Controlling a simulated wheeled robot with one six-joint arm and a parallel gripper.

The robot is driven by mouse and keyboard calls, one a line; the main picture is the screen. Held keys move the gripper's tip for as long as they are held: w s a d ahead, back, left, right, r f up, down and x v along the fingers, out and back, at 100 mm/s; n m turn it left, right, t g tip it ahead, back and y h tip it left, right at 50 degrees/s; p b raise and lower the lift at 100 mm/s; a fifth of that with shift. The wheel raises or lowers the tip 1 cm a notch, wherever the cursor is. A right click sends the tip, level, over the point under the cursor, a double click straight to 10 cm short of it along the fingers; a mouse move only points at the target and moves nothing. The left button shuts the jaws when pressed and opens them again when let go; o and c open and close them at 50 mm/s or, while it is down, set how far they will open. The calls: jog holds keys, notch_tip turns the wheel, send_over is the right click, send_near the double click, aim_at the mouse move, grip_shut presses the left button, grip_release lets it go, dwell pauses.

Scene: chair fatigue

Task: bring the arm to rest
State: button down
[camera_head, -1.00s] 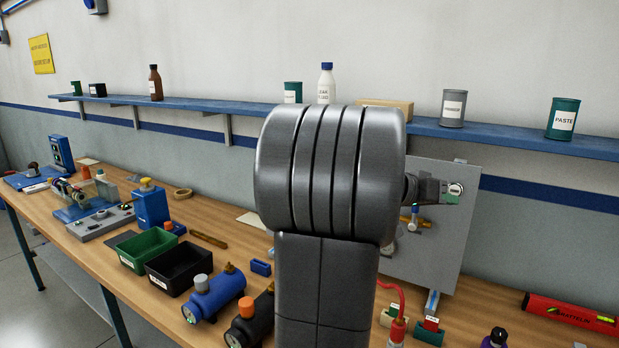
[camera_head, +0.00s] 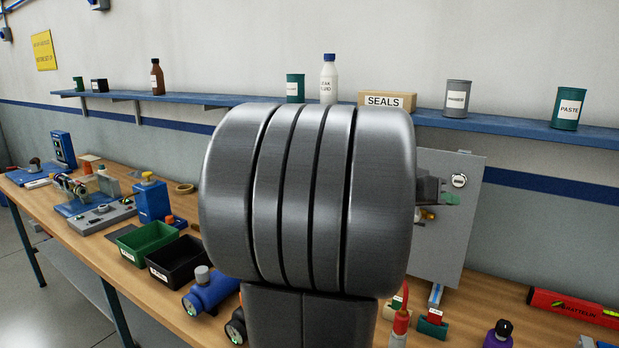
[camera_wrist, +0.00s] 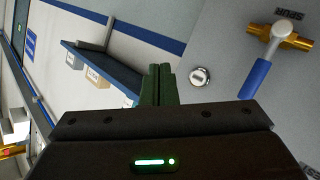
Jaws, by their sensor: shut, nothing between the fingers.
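My arm's large grey joint fills the middle of the head view and hides part of the bench and the grey panel behind it. My gripper shows in the wrist view (camera_wrist: 160,84), its two dark green fingers pressed together with nothing between them. In the head view a bit of green fingertip (camera_head: 451,198) shows just right of my arm, in front of the grey panel (camera_head: 462,228). In the wrist view the fingers lie between the blue shelf and the panel, left of a round white dial (camera_wrist: 201,77).
The wooden bench (camera_head: 84,240) carries a green bin (camera_head: 147,240), a black bin (camera_head: 178,262), a blue cylinder (camera_head: 211,290) and a red level (camera_head: 572,306). The wall shelf (camera_head: 520,132) holds several cans, bottles and a SEALS box (camera_head: 387,101). A blue-handled valve (camera_wrist: 262,70) sits on the panel.

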jog(key=shift+w+d+r, duration=0.1)
dwell(0.3)
jog(key=w+d, duration=0.2)
jog(key=w, duration=0.1)
jog(key=w+d+p, duration=0.1)
jog(key=shift+w+f, duration=0.3)
jog(key=shift+w, duration=0.1)
jog(key=b, duration=0.3)
jog(key=r+p, duration=0.1)
jog(key=p, duration=0.3)
jog(key=shift+p, duration=0.4)
jog(key=shift+p, duration=0.4)
